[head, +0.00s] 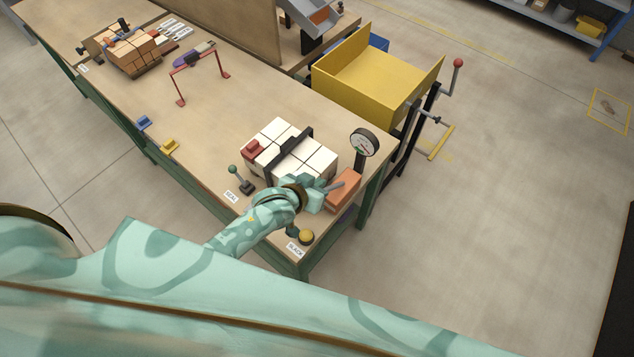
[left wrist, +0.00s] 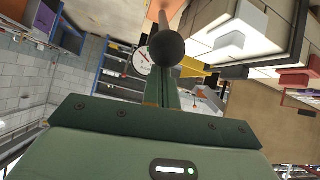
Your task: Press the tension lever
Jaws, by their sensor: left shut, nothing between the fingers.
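A tensioner with an orange body (head: 343,188) stands at the near right corner of the workbench, beside the strapped bricks. A short grey bar shows at its left side. My left gripper (head: 318,190) is shut and empty beside this bar, and covers part of it. In the left wrist view a dark ball knob (left wrist: 167,48) on a lever stands right in front of my shut fingers (left wrist: 163,92). I cannot tell whether they touch it. A round dial gauge (head: 364,142) stands behind the orange body and also shows in the left wrist view (left wrist: 142,62). My right gripper is out of view.
A yellow bin (head: 370,75) stands behind the bench (head: 215,125).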

